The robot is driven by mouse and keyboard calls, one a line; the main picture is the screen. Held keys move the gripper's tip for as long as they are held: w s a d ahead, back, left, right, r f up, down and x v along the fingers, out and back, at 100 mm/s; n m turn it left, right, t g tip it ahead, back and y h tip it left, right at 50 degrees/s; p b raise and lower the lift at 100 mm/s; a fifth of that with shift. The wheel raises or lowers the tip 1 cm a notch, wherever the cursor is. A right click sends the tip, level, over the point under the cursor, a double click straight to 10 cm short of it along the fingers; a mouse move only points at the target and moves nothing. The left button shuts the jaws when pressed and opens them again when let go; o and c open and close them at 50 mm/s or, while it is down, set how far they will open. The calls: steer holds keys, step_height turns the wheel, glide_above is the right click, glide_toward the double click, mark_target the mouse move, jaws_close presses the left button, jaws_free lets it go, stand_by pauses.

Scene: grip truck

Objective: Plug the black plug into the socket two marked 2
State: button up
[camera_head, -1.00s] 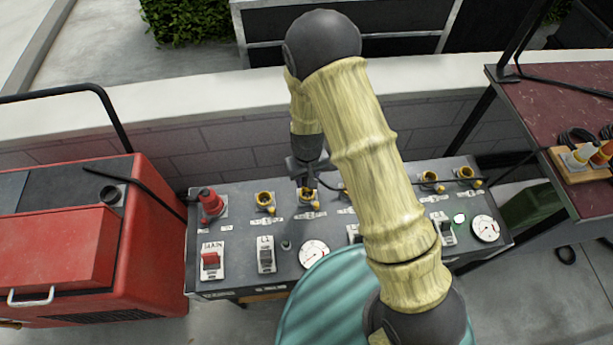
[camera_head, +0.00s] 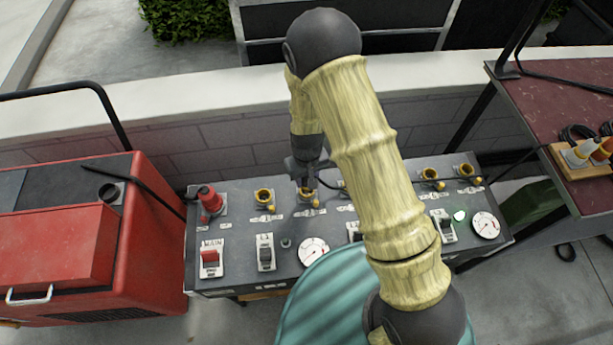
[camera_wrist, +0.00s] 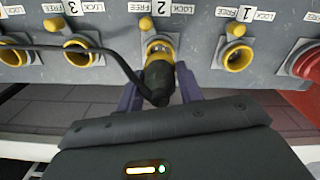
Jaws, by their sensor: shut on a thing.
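My gripper (camera_wrist: 160,98) is shut on the black plug (camera_wrist: 158,80), with its fingers on either side of the plug's body. In the wrist view the plug's front end meets the yellow ring of the socket marked 2 (camera_wrist: 160,46). How deep it sits in the socket cannot be told. A black cable runs from the plug to the left in the wrist view. In the head view my gripper (camera_head: 304,178) is over the same socket (camera_head: 307,196), and the plug is mostly hidden by the gripper.
The socket marked 1 (camera_wrist: 237,55) and the socket marked 3 (camera_wrist: 78,54) stand on either side, empty. A red plug (camera_head: 210,200) sits at the panel's left end. Switches and gauges line the panel (camera_head: 340,225). A red machine (camera_head: 70,240) stands left, a dark red table (camera_head: 560,110) right.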

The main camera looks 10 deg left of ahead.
steer(key=shift+w+f, duration=0.1)
steer(key=shift+f, duration=0.1)
stand_by(0.3)
steer(key=shift+f+b, duration=1.1)
steer(key=shift+f, duration=0.6)
stand_by(1.3)
steer(key=o, duration=1.4)
steer(key=shift+o, duration=0.2)
steer(key=shift+r, duration=0.1)
steer(key=shift+r+p, duration=2)
steer(key=shift+r, duration=0.4)
